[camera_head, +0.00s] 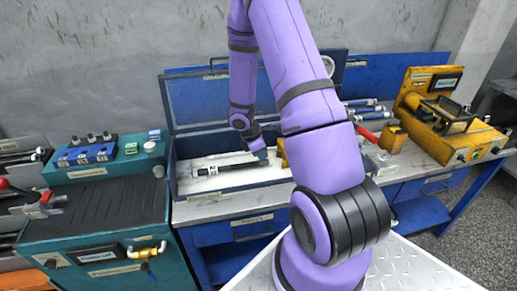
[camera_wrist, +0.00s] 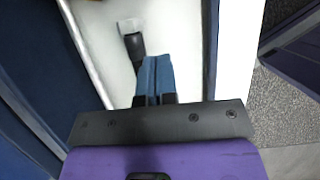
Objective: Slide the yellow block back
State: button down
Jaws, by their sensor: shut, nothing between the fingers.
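A small yellow block (camera_head: 392,138) stands upright on the workbench, left of the yellow machine in the head view. Another yellow piece (camera_head: 281,148) shows just right of my gripper, mostly hidden behind my purple arm. I cannot tell which of the two is the task's block. My gripper (camera_head: 260,152) points down over the open blue case. In the wrist view my gripper (camera_wrist: 158,60) has its blue fingers together with nothing between them, above the case's white inside. No yellow shows in the wrist view.
The open blue case (camera_head: 182,188) holds a dark tool (camera_head: 225,164); a black-handled tool also shows in the wrist view (camera_wrist: 134,45). The yellow machine (camera_head: 445,118) stands at the right. Red-handled tools (camera_head: 368,134) lie between. A teal cabinet (camera_head: 105,215) stands left.

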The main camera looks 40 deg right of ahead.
aim_at(282, 169)
jog(key=x, duration=0.4)
jog(key=shift+s+d+f, duration=0.1)
jog(key=shift+s+f, duration=0.05)
jog(key=shift+f, duration=0.15)
jog(key=d, duration=0.1)
jog(key=s, duration=0.1)
jog(key=d, duration=0.1)
jog(key=shift+s+d+f, duration=0.2)
jog(key=shift+s+d, duration=0.1)
jog(key=shift+d, duration=0.05)
jog(key=shift+s+d, duration=0.3)
jog(key=shift+d, duration=0.2)
jog(key=shift+s+d, duration=0.45)
jog(key=shift+d, duration=0.25)
jog(key=shift+s+d, duration=0.45)
jog(key=shift+d, duration=0.3)
jog(key=shift+s+d, duration=0.45)
jog(key=shift+d, duration=0.25)
jog(key=w+a, duration=0.1)
jog(key=a, duration=0.1)
jog(key=w+a, duration=0.1)
jog(key=shift+w+a+r, duration=0.3)
jog(key=shift+a+r, duration=0.05)
jog(key=shift+a, duration=0.05)
jog(key=v, duration=0.9)
jog(key=shift+r, duration=0.2)
